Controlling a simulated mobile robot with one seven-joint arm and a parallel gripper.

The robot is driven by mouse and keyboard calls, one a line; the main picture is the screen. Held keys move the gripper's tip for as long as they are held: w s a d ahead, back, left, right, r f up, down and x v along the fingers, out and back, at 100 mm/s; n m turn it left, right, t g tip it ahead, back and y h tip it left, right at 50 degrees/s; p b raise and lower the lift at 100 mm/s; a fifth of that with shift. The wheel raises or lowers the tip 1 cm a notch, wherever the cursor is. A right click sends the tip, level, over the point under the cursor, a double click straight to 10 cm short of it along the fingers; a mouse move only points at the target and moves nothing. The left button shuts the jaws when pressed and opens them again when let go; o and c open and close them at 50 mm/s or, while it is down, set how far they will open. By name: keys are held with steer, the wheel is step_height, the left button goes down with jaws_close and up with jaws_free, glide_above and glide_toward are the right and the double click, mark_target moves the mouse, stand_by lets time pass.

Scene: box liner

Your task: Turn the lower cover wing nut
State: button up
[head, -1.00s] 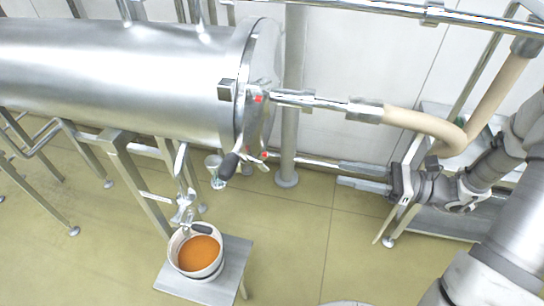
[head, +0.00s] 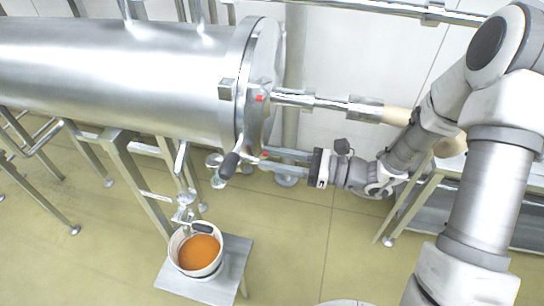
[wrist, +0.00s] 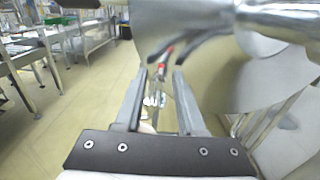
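The round steel cover (head: 265,75) closes the right end of the horizontal cylinder. An upper red-marked fitting (head: 260,98) sits on its edge. A small lower red mark (head: 265,155), apparently the lower wing nut, shows at the cover's bottom edge, partly hidden by my fingers. My gripper (head: 266,156) points left at that spot with its fingers apart. In the wrist view my gripper (wrist: 160,75) is open, and a red-marked part (wrist: 164,57) shows just beyond and between the fingertips. I cannot tell whether the fingers touch it.
A black-handled lever (head: 230,165) hangs just left of my fingertips. A steel pipe with a beige hose (head: 396,115) runs from the cover above my gripper. A bucket of orange liquid (head: 200,252) stands on a small stand below left. The floor below my gripper is clear.

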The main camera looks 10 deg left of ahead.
steer(key=shift+a, duration=0.25)
jaws_close()
